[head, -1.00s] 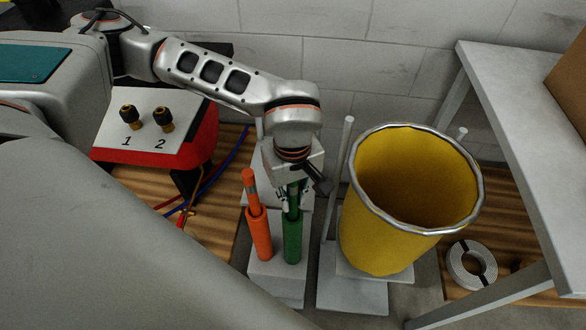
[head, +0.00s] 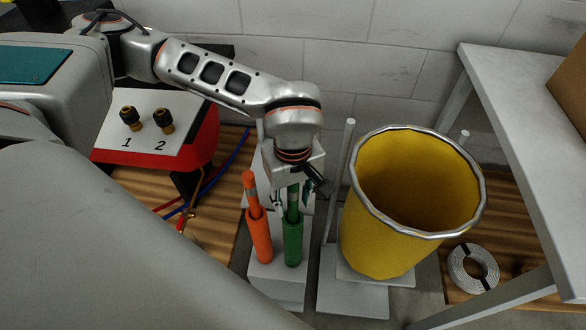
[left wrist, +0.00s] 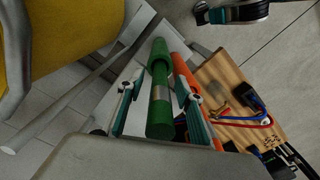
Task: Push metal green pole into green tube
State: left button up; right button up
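The green tube (head: 293,246) stands upright on a grey block, beside an orange tube (head: 260,240). The green metal pole (head: 293,198) stands upright with its lower end in the green tube and its upper part sticking out. My left gripper (head: 291,199) is over the pole, pointing down. Its fingers (left wrist: 159,92) are open on both sides of the pole, with a gap on each side. My right gripper is not in view.
An orange pole (head: 250,186) stands in the orange tube. A yellow bin (head: 385,240) stands close on the right, with a thin grey post (head: 341,160) between. A red and white box (head: 150,130) with two knobs is at left. A grey table (head: 520,150) is far right.

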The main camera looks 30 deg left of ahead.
pick_arm(q)
notch_tip(320, 180, up, 11)
dwell(0.3)
